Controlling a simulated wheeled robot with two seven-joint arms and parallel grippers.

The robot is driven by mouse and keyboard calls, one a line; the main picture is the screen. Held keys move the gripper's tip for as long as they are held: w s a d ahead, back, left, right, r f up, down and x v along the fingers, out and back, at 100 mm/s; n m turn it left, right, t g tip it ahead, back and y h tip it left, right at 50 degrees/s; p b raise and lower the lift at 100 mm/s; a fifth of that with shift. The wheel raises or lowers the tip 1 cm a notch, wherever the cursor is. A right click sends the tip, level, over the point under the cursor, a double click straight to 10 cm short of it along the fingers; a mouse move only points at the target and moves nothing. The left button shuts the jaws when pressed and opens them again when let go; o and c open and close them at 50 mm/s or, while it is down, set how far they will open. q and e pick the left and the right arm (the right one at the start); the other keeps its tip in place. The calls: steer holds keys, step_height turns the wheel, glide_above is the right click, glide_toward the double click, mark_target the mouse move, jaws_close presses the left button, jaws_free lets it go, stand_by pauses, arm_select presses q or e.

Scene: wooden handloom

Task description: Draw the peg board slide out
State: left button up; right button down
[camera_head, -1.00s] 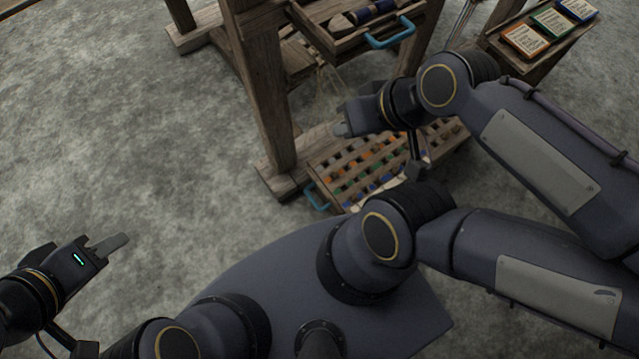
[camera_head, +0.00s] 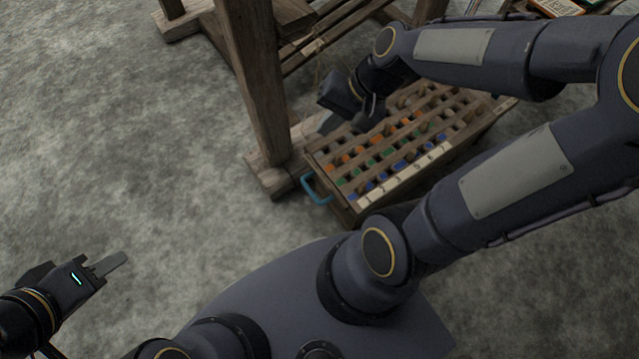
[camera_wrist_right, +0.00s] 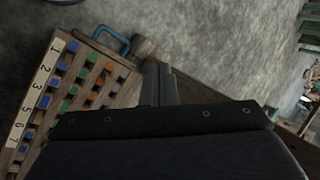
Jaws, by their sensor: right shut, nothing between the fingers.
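The peg board slide (camera_head: 350,206) is a wooden tray at the foot of the loom, with rows of orange, green and blue pegs and a pale number strip (camera_head: 408,174). A blue handle (camera_head: 316,188) sits on its left end. The slide (camera_wrist_right: 70,92) and its handle (camera_wrist_right: 112,40) also show in the right wrist view. My right gripper (camera_head: 328,122) is shut and empty, above the slide's far left corner near the loom post and apart from the handle. Its forearm hides part of the slide's right side. My left gripper (camera_head: 112,263) is off at lower left, seemingly shut and empty.
The thick loom post (camera_head: 252,80) and its foot beam (camera_head: 270,178) stand close to the left and behind the slide. Cards on a shelf (camera_head: 556,6) show at top right.

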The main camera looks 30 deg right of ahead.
steer(key=w+d+f+m+g, duration=0.1)
steer(key=f+m, duration=0.2)
steer(key=f, duration=0.4)
steer(key=w+d+f+m+g, duration=0.1)
steer(key=d+f+m, duration=0.1)
steer(key=f, duration=0.6)
steer(key=w+d+f+m+g, duration=0.1)
steer(key=f+m, duration=0.3)
steer(key=f, duration=0.3)
steer(key=shift+w+d+f, duration=0.25)
steer(key=shift+w, duration=0.05)
steer(key=b+x, duration=0.4)
steer(key=x, duration=0.6)
steer(key=shift+s+b, duration=0.15)
steer(key=shift+b, duration=0.25)
steer(key=a, duration=0.6)
steer(key=shift+a, duration=0.4)
steer(key=shift+r, duration=0.1)
